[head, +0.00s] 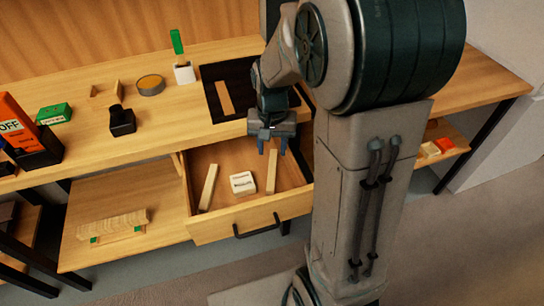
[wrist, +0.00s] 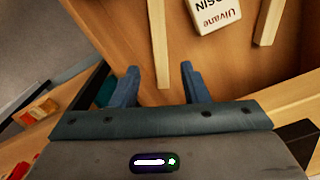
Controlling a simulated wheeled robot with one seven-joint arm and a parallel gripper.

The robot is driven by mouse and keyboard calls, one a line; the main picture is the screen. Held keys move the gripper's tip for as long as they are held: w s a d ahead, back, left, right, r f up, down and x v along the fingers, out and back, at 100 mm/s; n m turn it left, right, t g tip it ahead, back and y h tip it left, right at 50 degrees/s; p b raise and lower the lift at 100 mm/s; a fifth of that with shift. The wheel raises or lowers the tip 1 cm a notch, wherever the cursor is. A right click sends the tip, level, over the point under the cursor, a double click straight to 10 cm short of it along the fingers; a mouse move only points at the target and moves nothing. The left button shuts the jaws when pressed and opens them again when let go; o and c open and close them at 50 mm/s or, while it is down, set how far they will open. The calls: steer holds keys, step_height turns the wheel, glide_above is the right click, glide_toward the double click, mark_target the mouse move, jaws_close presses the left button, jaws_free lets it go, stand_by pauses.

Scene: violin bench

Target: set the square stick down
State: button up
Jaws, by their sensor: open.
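My gripper (head: 270,140) is open above the pulled-out drawer (head: 250,222), fingers pointing down. A pale, straight wooden stick (head: 272,172) stands or leans in the drawer just below it. In the wrist view the end of this stick (wrist: 158,40) lies between my open fingers (wrist: 160,68), with gaps on both sides. A second pale stick (head: 208,187) is in the drawer's left part; it also shows in the wrist view (wrist: 268,20). I cannot tell from their cross-sections which one is square.
A white rosin box (head: 242,183) sits between the two sticks. A dark mat (head: 240,75) with a wooden strip (head: 225,98) lies on the bench behind. An orange and black box (head: 25,130) stands at the left. A lower shelf (head: 130,185) holds a pale ribbed piece.

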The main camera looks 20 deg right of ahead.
steer(key=s+r+n, duration=0.1)
steer(key=s+r, duration=0.1)
steer(key=s, duration=0.2)
steer(key=s+a+r+n+t, duration=0.1)
steer(key=s+r+n, duration=0.1)
steer(key=s, duration=0.3)
steer(key=s+a+r+n+t, duration=0.1)
steer(key=s+r, duration=0.3)
steer(key=s, duration=0.1)
steer(key=shift+a+n, duration=0.1)
steer(key=shift+n, duration=0.2)
stand_by(0.6)
